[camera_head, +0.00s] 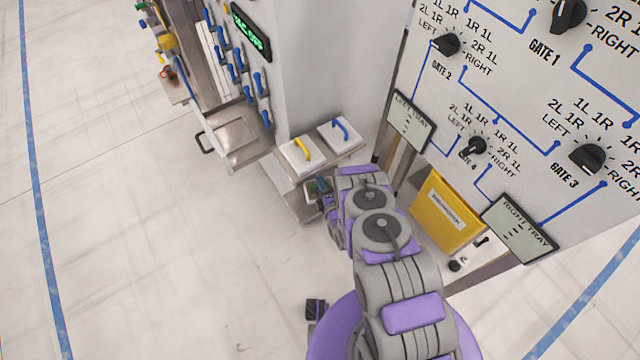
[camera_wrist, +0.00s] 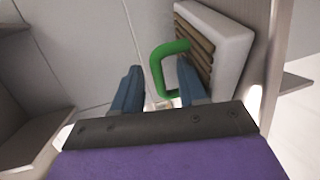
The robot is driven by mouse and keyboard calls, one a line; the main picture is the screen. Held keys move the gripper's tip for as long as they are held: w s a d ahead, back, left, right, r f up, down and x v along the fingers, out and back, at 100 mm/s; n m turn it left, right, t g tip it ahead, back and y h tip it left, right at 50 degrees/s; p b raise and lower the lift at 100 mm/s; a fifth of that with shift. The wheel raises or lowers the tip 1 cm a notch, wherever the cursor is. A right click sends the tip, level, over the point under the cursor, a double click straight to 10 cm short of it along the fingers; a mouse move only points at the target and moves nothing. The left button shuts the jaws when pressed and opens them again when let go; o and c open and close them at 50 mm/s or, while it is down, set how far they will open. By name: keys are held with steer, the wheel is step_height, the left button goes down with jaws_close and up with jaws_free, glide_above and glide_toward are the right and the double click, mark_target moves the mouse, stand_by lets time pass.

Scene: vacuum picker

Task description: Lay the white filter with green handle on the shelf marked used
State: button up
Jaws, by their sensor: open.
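The white filter (camera_wrist: 228,45) shows at the upper right of the wrist view, with brown slats on the face towards me. Its green handle (camera_wrist: 168,48) curves out to the left and reaches between the fingertips of my gripper (camera_wrist: 158,78). My gripper is open, with blue fingers on both sides of the handle's lower part; I cannot tell if they touch it. In the head view my arm reaches to low shelving, and its end is mostly hidden there. I see no readable "used" mark on a shelf.
A white filter with a yellow handle (camera_head: 302,150) and one with a blue handle (camera_head: 340,131) lie on the shelf top near my arm. A yellow bin (camera_head: 440,214) stands under the gate panel (camera_head: 520,120) to the right. The floor at left is clear.

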steer(key=p+v, duration=0.1)
steer(key=v, duration=0.9)
steer(key=shift+s+d, duration=0.25)
steer(key=shift+s, duration=0.1)
steer(key=shift+r, duration=0.15)
